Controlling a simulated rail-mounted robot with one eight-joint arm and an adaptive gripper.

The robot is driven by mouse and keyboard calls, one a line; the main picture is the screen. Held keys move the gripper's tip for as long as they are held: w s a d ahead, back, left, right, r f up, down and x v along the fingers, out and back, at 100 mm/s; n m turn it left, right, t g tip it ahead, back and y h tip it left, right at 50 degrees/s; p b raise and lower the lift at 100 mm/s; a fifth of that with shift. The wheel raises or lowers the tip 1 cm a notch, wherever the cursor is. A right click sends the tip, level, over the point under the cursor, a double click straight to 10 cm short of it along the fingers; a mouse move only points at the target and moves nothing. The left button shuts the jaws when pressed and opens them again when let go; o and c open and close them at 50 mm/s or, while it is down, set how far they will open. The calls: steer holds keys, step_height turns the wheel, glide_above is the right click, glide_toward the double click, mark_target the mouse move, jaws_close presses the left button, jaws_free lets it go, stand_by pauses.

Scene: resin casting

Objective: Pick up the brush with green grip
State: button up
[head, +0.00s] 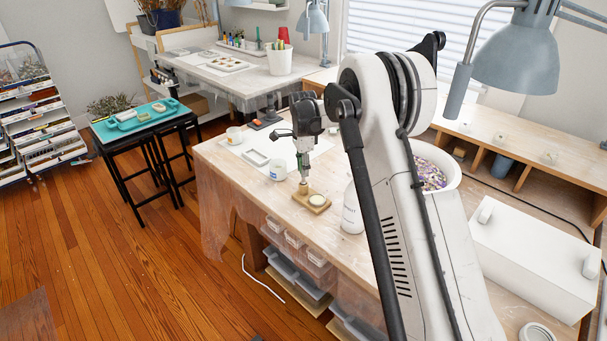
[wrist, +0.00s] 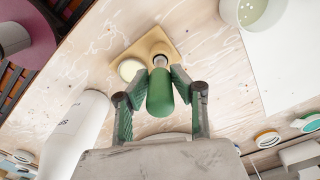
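The brush with green grip (wrist: 160,93) stands upright between my gripper's two fingers in the wrist view, its grip pointing toward the camera. My gripper (wrist: 160,76) has both fingers drawn in against the sides of the grip near its lower end. The far end of the brush is over a small wooden holder (wrist: 155,42). In the head view my gripper (head: 303,160) points down just above this holder (head: 312,203), at the front part of the worktable. The brush is mostly hidden by the fingers there.
A pale round disc (wrist: 131,69) sits on the holder beside the brush. A white tub (head: 437,168) and white box (head: 530,255) are farther right.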

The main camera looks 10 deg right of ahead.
steer(key=shift+c, duration=1.3)
steer(key=shift+r, duration=0.1)
steer(key=shift+r, duration=0.45)
step_height(320, 180, up, 4)
steer(key=shift+f+p, duration=0.25)
steer(key=shift+p, duration=0.45)
steer(key=s+a+r+p, duration=0.1)
steer(key=s+a+r, duration=0.5)
steer(key=s+a, duration=0.2)
steer(key=shift+a+r, duration=0.2)
steer(key=shift+r, duration=0.05)
